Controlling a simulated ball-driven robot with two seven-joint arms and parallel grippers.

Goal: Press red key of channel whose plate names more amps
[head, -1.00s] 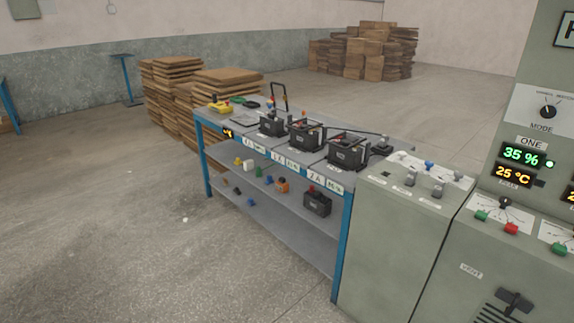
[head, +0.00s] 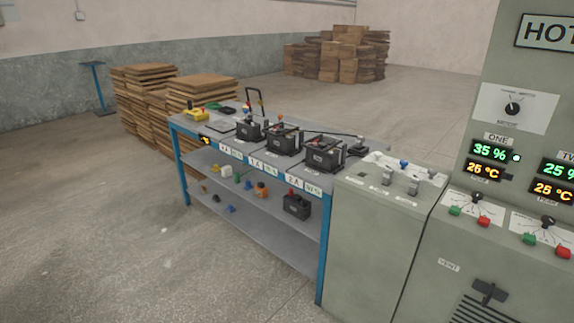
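A grey-green cabinet at the right carries channel panels. Channel ONE's display (head: 489,152) reads 35 % and 25 °C; the second channel's display (head: 560,172), labelled TW at the cut edge, reads 25 % and 25 °C. Below ONE are a green key (head: 455,211) and a red key (head: 484,221). Below the second channel are another green key (head: 529,239) and another red key (head: 563,251). Small plates (head: 293,181) on the bench's front edge carry lettering, one looking like "2 A"; the others are too small to read surely. Neither gripper shows.
A blue-legged bench (head: 270,258) holds several black batteries (head: 324,154). A lower cabinet (head: 372,245) with small switches stands between bench and panel. Stacked boards (head: 200,92) and boxes (head: 335,55) stand behind. The floor at left is clear.

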